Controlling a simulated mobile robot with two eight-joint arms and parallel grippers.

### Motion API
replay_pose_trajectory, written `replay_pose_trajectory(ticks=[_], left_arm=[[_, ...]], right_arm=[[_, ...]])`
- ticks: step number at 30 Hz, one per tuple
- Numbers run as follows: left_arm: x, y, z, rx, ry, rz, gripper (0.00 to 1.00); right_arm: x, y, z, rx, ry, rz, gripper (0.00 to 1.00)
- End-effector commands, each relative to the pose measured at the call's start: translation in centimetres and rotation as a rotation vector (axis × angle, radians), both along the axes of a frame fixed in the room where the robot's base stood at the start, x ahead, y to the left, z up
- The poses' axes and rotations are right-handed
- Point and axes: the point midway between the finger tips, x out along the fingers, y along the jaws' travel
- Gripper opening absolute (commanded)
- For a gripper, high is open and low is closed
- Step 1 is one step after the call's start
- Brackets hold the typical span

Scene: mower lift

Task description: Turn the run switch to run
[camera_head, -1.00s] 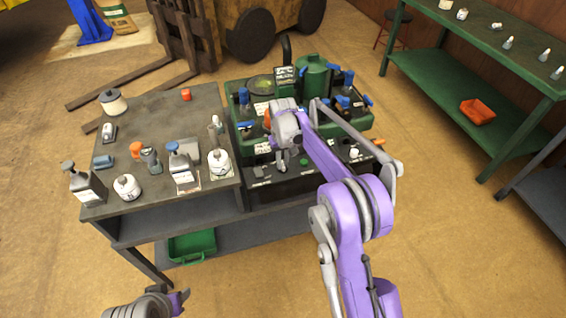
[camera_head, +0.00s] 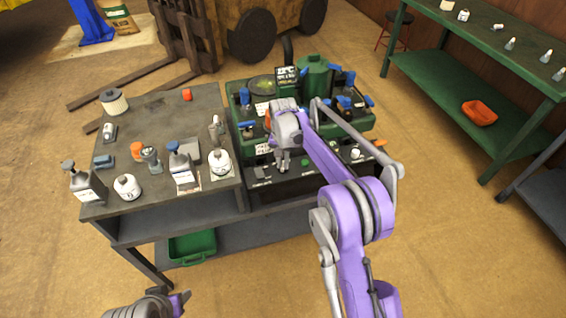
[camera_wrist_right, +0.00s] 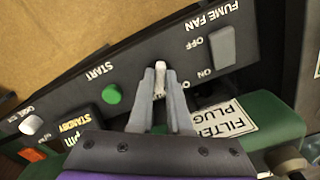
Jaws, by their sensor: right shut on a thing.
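My right gripper (camera_head: 283,165) is down at the front control panel (camera_head: 262,184) of the green machine (camera_head: 314,72). In the right wrist view its two grey fingers (camera_wrist_right: 160,84) are shut on a small white lever (camera_wrist_right: 159,67) on the black panel. The fingers cover the lettering around the lever, so I cannot read its name or setting. A green START button (camera_wrist_right: 112,94) and a grey FUME FAN rocker (camera_wrist_right: 221,47) flank the lever. My left gripper (camera_head: 180,301) is at the bottom edge, away from the machine; its jaw state is unclear.
A dark bench (camera_head: 160,112) with several bottles and jars stands left of the machine. A white knob (camera_wrist_right: 31,124) and a STANDBY display (camera_wrist_right: 75,131) are also on the panel. A green shelf (camera_head: 452,88) with an orange tray (camera_head: 479,112) stands right.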

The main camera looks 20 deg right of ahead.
Motion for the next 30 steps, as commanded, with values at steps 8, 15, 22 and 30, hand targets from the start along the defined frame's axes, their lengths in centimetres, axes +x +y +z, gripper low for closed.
replay_pose_trajectory(ticks=[8, 15, 22, 30], left_arm=[[0.0, 0.0, 0.0, 0.0, 0.0, 0.0, 0.5], [0.0, 0.0, 0.0, 0.0, 0.0, 0.0, 0.5], [0.0, 0.0, 0.0, 0.0, 0.0, 0.0, 0.5], [0.0, 0.0, 0.1, 0.0, -0.001, 0.0, 0.5]], right_arm=[[0.0, 0.0, 0.0, 0.0, -0.001, -0.005, 0.0], [0.0, 0.0, 0.0, 0.0, -0.001, -0.004, 0.43], [0.0, 0.0, 0.0, 0.0, 0.0, -0.003, 0.46], [0.0, 0.0, 2.1, 0.0, 0.0, -0.003, 0.46]])
